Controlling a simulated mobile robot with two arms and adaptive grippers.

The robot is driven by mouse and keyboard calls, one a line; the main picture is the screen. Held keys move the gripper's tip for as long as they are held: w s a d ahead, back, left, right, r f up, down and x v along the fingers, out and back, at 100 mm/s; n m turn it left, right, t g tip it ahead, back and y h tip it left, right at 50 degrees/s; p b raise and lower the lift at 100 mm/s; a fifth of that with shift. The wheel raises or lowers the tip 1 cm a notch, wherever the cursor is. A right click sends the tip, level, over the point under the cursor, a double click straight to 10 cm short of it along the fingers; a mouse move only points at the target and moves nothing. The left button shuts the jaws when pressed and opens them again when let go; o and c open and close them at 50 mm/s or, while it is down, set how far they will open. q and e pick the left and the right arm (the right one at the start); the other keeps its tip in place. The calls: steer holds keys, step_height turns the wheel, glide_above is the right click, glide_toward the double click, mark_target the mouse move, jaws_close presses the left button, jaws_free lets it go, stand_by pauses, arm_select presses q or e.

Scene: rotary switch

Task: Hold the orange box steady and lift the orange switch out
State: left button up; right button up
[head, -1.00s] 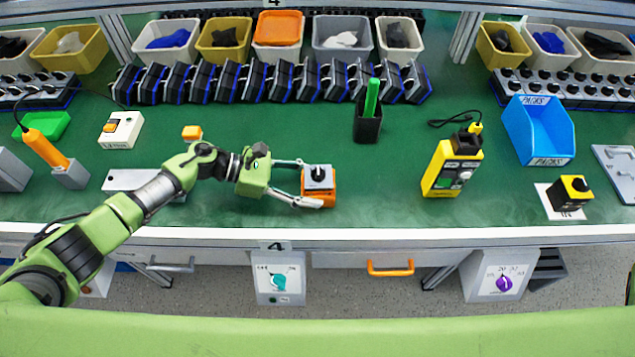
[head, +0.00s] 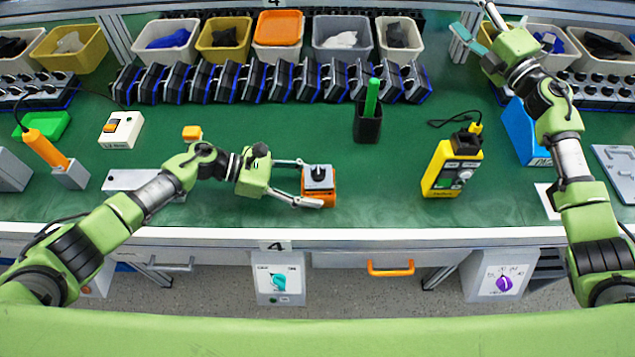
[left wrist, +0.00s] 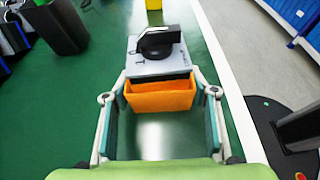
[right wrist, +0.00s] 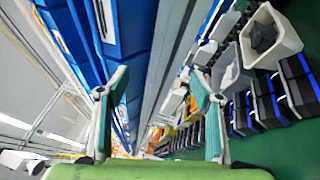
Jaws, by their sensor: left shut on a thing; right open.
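The orange box (head: 320,200) stands on the green bench near its front edge. A rotary switch (head: 318,177) with a light grey plate and a black knob sits in its top; no orange shows on the switch. In the left wrist view the switch (left wrist: 157,55) sits above the box (left wrist: 160,96). My left gripper (head: 312,186) comes from the left with its fingers on two sides of the box, shut on it. My right gripper (head: 470,22) is raised over the back right of the bench, open and empty, far from the box; its fingers (right wrist: 160,95) show apart in the right wrist view.
A black holder (head: 368,127) with a green stick stands behind and right of the box. A yellow device (head: 447,170) stands further right. A row of black-and-blue parts (head: 270,82) and bins line the back. The bench right of the box is clear.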

steer(key=s+a+n+g+y, duration=0.3)
steer(key=a+n, duration=0.1)
steer(key=a, duration=0.4)
steer(key=s+a+n+g+y, duration=0.2)
steer(key=a+n+y, duration=0.25)
steer(key=a, duration=0.45)
steer(key=n+g+y, duration=0.2)
steer(key=n+g, duration=0.9)
steer(key=n, duration=0.1)
glide_above(326, 173)
steer(key=w+a, duration=0.2)
steer(key=w, duration=0.3)
step_height(326, 173, down, 3)
steer(key=s+d+f+n+g+h, duration=0.1)
steer(key=s+d+f+n+h, duration=0.15)
steer(key=f, duration=0.35)
steer(key=s+d+f+n+g+h, duration=0.1)
steer(key=d+f+n+h, duration=0.15)
steer(key=f, duration=0.35)
steer(key=s+d+f+n+g+h, duration=0.1)
steer(key=s+d+f+n+h, duration=0.1)
steer(key=f+n+h, duration=0.3)
steer(key=shift+s+a+f+m+y, duration=0.1)
steer(key=shift+a+f+m+y, duration=0.35)
steer(key=shift+a+f, duration=0.9)
steer(key=shift+s+a+f+m+y, duration=0.15)
steer(key=shift+a+f+y, duration=0.45)
steer(key=shift+a+f, duration=0.75)
